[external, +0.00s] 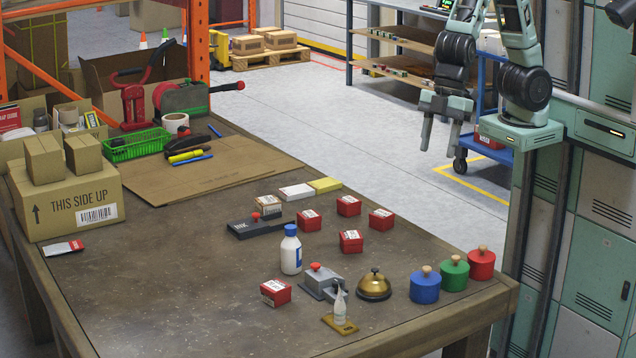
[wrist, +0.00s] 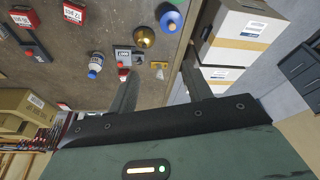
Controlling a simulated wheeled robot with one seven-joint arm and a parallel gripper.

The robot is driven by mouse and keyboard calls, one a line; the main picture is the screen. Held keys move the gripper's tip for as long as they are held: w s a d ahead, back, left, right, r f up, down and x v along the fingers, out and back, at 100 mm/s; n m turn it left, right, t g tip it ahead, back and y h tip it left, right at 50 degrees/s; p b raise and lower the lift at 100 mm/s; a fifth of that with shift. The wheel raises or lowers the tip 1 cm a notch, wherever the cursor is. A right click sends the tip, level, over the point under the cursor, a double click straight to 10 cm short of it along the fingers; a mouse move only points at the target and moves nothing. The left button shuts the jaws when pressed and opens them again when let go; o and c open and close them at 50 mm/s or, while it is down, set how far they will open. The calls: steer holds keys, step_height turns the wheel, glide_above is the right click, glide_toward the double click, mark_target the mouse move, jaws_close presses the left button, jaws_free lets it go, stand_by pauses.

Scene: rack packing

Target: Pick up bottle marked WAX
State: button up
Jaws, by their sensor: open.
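A white bottle with a blue cap (external: 291,254) stands upright on the brown table, right of its middle. It also shows in the wrist view (wrist: 95,66). A smaller whitish bottle (external: 339,304) with a thin nozzle stands on a yellow base near the table's front edge. I cannot read WAX on either bottle. My gripper (external: 440,147) hangs over the floor beyond the table's right side, fingers down, open and empty. In the wrist view its two dark fingers (wrist: 160,72) are spread apart, well away from both bottles.
Beside the white bottle are a grey device with a red knob (external: 322,281), a brass bell (external: 374,286) and a red box (external: 275,292). Blue (external: 425,287), green (external: 454,274) and red (external: 481,265) lidded pots line the right edge. Several red boxes stand behind; the table's front left is mostly bare.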

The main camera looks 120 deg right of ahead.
steer(key=w+d+f+m+t+b, duration=0.2)
steer(key=w+d+f+b, duration=0.25)
steer(key=w+d, duration=0.5)
steer(key=m+t+h+b, duration=0.1)
steer(key=m+b, duration=0.1)
glide_toward(292, 226)
steer(key=x, duration=0.4)
steer(key=shift+w+d+f+p, duration=0.1)
steer(key=shift+w+f+p, duration=0.15)
steer(key=shift+f+p, duration=0.15)
steer(key=shift+p+x, duration=0.55)
steer(key=shift+x, duration=2.3)
jaws_close()
